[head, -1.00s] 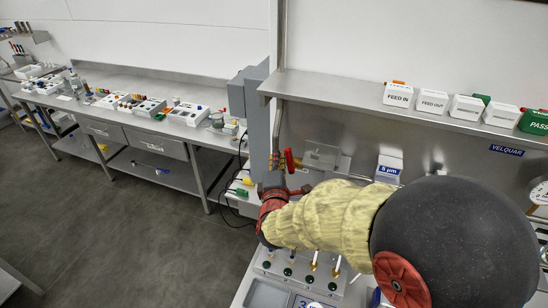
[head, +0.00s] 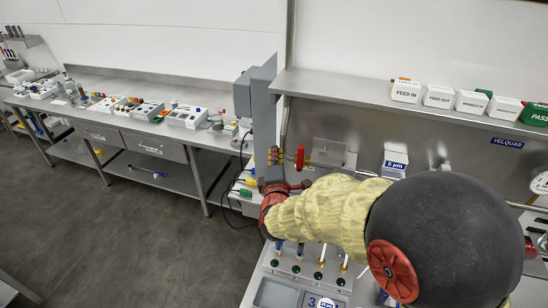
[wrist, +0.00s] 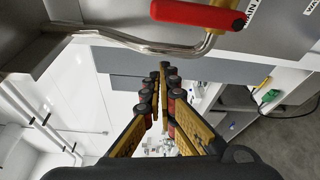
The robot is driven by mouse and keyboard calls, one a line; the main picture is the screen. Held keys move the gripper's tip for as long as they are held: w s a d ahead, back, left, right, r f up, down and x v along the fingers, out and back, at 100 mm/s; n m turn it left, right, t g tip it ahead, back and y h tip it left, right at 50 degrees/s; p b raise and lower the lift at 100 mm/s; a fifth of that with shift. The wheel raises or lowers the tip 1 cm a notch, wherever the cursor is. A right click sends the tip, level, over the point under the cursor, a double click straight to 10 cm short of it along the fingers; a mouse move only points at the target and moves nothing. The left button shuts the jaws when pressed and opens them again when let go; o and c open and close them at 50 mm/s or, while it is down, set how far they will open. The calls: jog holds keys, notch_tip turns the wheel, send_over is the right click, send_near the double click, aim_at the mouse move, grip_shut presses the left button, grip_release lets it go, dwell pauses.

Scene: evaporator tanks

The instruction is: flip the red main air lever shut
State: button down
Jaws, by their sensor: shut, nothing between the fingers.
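The red lever (head: 300,158) stands roughly upright in the head view, on a pipe fitting in front of the grey back panel. In the wrist view its red handle (wrist: 198,14) lies across the top edge, beside a partly cut-off label reading "MAIN". My gripper (head: 273,155) is just left of the lever in the head view, with a small gap between them. In the wrist view my gripper (wrist: 164,70) has its fingertips together, below the red handle in the picture and apart from it. Nothing is held.
A bent metal pipe (wrist: 130,43) runs beside the handle. A grey upright box (head: 264,115) stands just behind my gripper. A shelf (head: 390,105) with label blocks hangs above right. A white "5 µm" block (head: 395,160) is right of the lever.

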jog(key=s, duration=0.9)
jog(key=s+a+f+m+g+y, duration=0.2)
jog(key=s+a+f+m+g, duration=0.1)
jog(key=f, duration=0.3)
jog(key=s+a+f+m+g+y, duration=0.2)
jog(key=s+a+f+m+g, duration=0.1)
jog(key=f, duration=0.3)
jog(key=s+d+f+m+g+b, duration=0.1)
jog(key=s+f+m+g+b, duration=0.15)
jog(key=s+m+g, duration=0.4)
jog(key=s+d+r+m+h+b, duration=0.1)
jog(key=s+d+m+b, duration=0.2)
jog(key=s+d+b, duration=0.2)
jog(key=s+d+m+h+b, duration=0.2)
jog(key=s+d+m+b, duration=0.2)
jog(key=s+d, duration=0.7)
jog(key=d+b, duration=0.2)
jog(key=d, duration=0.4)
jog(key=shift+s+r+t+h, duration=0.15)
jog(key=shift+r+t+h, duration=0.15)
jog(key=shift+r+t, duration=0.05)
